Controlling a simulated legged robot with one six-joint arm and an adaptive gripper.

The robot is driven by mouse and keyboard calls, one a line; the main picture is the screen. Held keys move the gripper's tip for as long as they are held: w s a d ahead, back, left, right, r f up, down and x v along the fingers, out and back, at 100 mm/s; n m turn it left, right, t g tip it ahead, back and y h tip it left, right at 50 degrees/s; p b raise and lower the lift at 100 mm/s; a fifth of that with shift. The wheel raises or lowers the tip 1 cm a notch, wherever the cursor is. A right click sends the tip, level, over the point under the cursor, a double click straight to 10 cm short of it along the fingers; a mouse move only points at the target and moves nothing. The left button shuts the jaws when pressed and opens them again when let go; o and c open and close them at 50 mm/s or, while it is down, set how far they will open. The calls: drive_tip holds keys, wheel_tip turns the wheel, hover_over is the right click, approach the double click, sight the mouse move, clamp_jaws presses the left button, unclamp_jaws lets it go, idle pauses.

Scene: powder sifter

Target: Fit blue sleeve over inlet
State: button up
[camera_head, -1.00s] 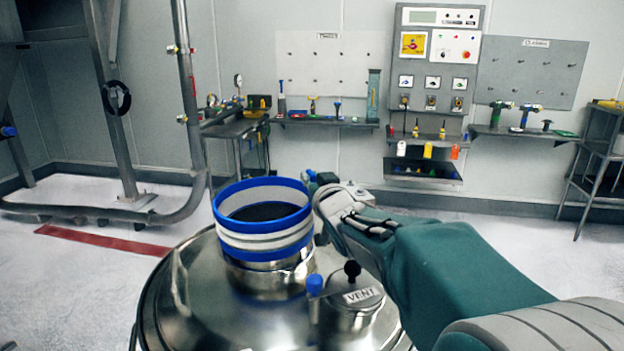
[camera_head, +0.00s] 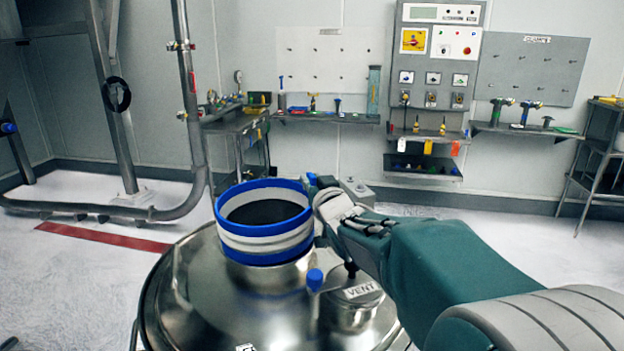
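The blue sleeve (camera_head: 262,247), a white band with blue rims, sits upright around the top of the metal inlet (camera_head: 266,276) on the shiny vessel lid. The inlet's lower part shows below the sleeve; how far the sleeve overlaps it is hidden. The sleeve's opening looks dark inside. My gripper (camera_head: 312,188) comes in from the right and meets the sleeve's right rim. It appears shut on that rim, though its fingertips are small and partly hidden.
A vent cap (camera_head: 358,304) marked VENT and a blue knob (camera_head: 314,279) stand on the vessel lid (camera_head: 205,305), right of the inlet and under my arm. A tool shelf (camera_head: 325,118) and a control panel (camera_head: 437,60) are at the back wall. Open floor surrounds the vessel.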

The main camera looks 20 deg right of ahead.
drive_tip(key=shift+o, duration=1.3)
drive_tip(key=shift+a, duration=0.1)
wheel_tip(320, 180, up, 10)
drive_tip(key=shift+w+f, duration=0.1)
